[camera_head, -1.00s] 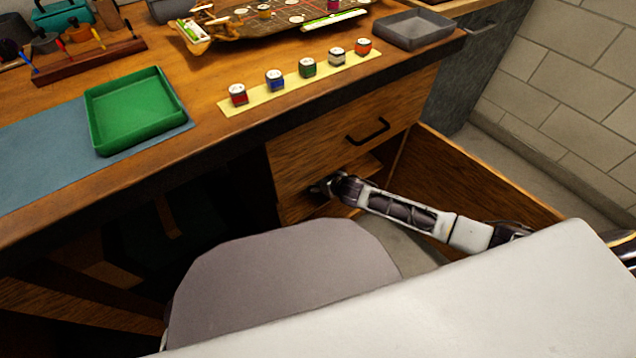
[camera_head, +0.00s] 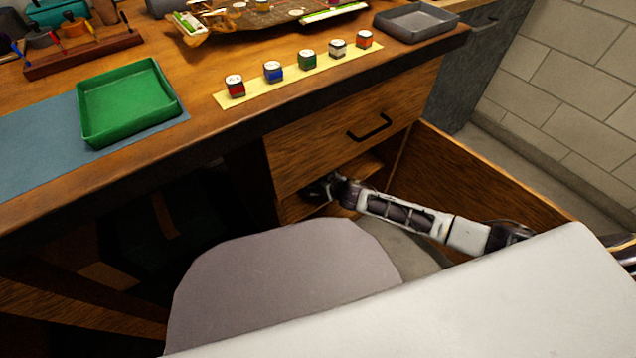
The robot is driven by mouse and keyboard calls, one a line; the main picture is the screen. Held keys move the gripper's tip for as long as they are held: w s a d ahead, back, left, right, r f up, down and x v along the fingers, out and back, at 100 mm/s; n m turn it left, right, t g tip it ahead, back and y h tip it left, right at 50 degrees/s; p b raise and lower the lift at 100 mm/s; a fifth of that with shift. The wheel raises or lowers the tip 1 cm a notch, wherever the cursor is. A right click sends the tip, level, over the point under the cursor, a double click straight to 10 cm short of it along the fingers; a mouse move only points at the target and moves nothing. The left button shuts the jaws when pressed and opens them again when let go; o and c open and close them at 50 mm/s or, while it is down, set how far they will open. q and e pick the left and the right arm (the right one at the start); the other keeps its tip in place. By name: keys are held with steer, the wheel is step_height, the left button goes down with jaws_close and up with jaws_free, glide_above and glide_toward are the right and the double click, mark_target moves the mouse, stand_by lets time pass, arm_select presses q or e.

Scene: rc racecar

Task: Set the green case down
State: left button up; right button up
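A green case (camera_head: 57,12) with a handle stands at the back left of the desk, cut off by the top edge of the view. An open, empty green tray (camera_head: 128,103) lies on a blue mat (camera_head: 30,152) nearer the front. My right arm comes in from the right, and my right gripper (camera_head: 318,189) is at the opening below the desk's upper drawer, well apart from the green case. Its fingers are dark and small, so I cannot tell whether they are open or hold anything. My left gripper is out of view.
Several small paint jars (camera_head: 307,60) stand on a yellow strip (camera_head: 262,93). A grey tray (camera_head: 415,24) is at the desk's right end. A tool rack (camera_head: 85,57) is at the left. A closed drawer (camera_head: 345,135) is above my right gripper. Wooden panelling (camera_head: 480,190) flanks my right arm.

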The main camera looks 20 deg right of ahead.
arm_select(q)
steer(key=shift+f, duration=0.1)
arm_select(e)
steer(key=shift+f, duration=0.25)
steer(key=o, duration=0.7)
steer(key=shift+o, duration=0.2)
steer(key=shift+r, duration=0.1)
steer(key=shift+p+v, duration=0.8)
steer(key=shift+v, duration=0.95)
steer(key=shift+p+v, duration=0.3)
steer(key=shift+v, duration=0.5)
arm_select(q)
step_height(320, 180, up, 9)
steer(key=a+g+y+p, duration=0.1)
steer(key=p, duration=0.1)
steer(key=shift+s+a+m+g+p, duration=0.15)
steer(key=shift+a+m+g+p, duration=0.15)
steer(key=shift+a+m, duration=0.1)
arm_select(e)
steer(key=v, duration=0.7)
